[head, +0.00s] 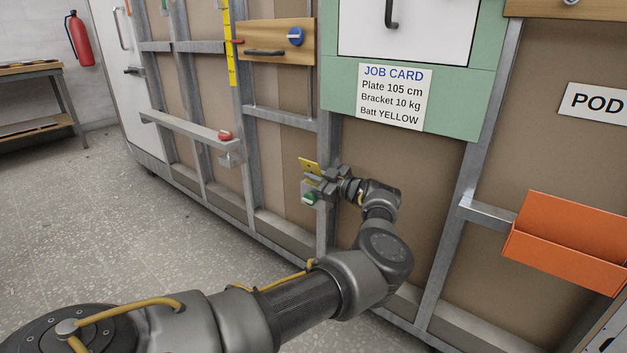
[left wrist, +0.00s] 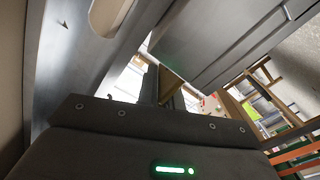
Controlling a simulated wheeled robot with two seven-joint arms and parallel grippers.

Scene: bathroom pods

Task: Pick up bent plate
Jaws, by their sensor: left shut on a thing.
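A small yellow plate with a dark hole (head: 308,165), which looks like the bent plate, is at the fingers of my left gripper (head: 320,177) in the head view. The gripper is shut on it, in front of a grey metal stud. In the left wrist view, a dull yellow-brown piece (left wrist: 172,82) shows between the fingers, mostly hidden by them. Whether the plate still touches the stud or its holder cannot be told. A grey bracket with a green knob (head: 309,198) sits just below the gripper. My right gripper is not in view.
A job card (head: 394,97) hangs on the green panel above. An orange bin (head: 565,245) is on the right. The floor at left is clear.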

